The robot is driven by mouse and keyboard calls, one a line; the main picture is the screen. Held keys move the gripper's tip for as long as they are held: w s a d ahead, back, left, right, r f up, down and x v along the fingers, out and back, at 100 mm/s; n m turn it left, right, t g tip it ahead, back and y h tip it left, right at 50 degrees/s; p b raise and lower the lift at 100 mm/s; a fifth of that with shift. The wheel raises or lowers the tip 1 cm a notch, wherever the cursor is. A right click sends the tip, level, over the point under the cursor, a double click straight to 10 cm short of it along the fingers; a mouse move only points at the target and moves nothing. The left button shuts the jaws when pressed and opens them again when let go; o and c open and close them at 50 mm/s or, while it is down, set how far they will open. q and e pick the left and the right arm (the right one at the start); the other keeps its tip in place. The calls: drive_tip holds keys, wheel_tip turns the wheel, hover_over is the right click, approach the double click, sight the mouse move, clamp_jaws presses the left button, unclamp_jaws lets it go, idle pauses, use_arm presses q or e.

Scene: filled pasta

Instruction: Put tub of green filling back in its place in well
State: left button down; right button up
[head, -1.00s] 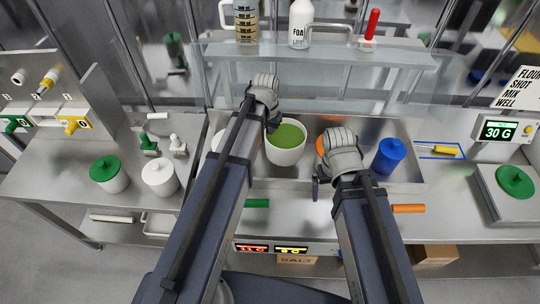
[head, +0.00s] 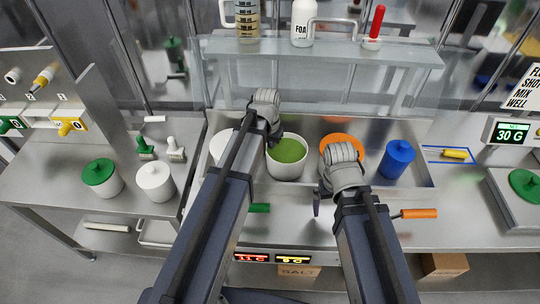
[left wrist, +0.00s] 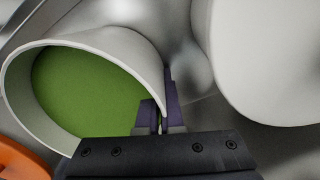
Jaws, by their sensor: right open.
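The tub of green filling (head: 287,158) is a white round tub, upright, inside the steel well (head: 310,122) between a white tub and the orange tub. Whether its base rests on the well floor is hidden. My left gripper (head: 272,136) is at its upper left rim. In the left wrist view, my left gripper's fingers (left wrist: 160,117) straddle the tub's wall, one inside and one outside, closed on the rim. The green surface (left wrist: 85,90) looks level with the tub. My right gripper (head: 318,203) is open and empty at the front edge of the well.
In the well stand a white tub (head: 221,145), the orange tub (head: 343,139) partly behind my right wrist, and the blue tub (head: 397,159). Green-lidded (head: 100,178) and white (head: 154,181) tubs stand left.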

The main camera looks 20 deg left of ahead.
use_arm(q)
drive_tip(key=shift+f, duration=0.15)
use_arm(e)
drive_tip(key=shift+f, duration=0.15)
use_arm(q)
drive_tip(key=c, duration=1.1)
unclamp_jaws()
wheel_tip(320, 180, up, 12)
drive_tip(key=r+p, duration=0.1)
drive_tip(key=p, duration=1.1)
drive_tip(key=shift+m+y, duration=0.8)
drive_tip(key=s+d, duration=0.3)
drive_tip(key=s, duration=0.2)
drive_tip(key=s+d, duration=0.4)
drive_tip(key=s, duration=0.1)
drive_tip(key=s+d, duration=0.3)
drive_tip(key=s, duration=0.2)
drive_tip(key=shift+s+d+f, duration=0.15)
drive_tip(key=shift+s+f, duration=0.05)
drive_tip(key=shift+f, duration=0.05)
use_arm(e)
wheel_tip(320, 180, up, 12)
drive_tip(key=shift+r, duration=0.2)
